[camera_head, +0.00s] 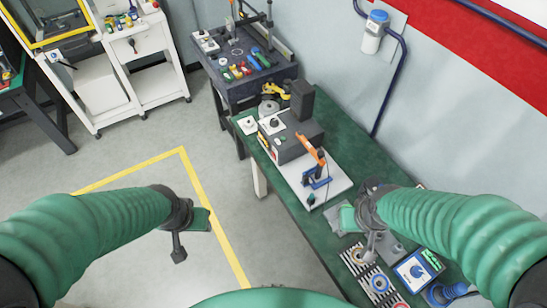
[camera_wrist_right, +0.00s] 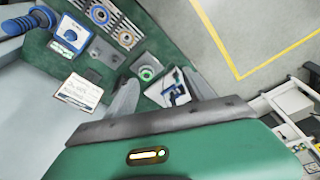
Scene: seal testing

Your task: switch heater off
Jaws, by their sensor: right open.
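No label reading heater is legible. A dark grey box (camera_head: 295,146) stands on the green bench, with a white panel carrying a black knob (camera_head: 274,122) and small coloured buttons on its front; I cannot tell whether it is the heater or its switch setting. Beside it is a white plate (camera_head: 328,188) with a blue clamp and orange handle, which also shows in the right wrist view (camera_wrist_right: 180,95). My right gripper (camera_head: 360,230) is open and empty over the bench, nearer than the plate; its spread fingers show in the wrist view (camera_wrist_right: 163,92). My left gripper (camera_head: 188,238) hangs over the floor, its opening unclear.
A dark tool table (camera_head: 262,85) stands behind. Open floor (camera_head: 120,225) with yellow lines lies left.

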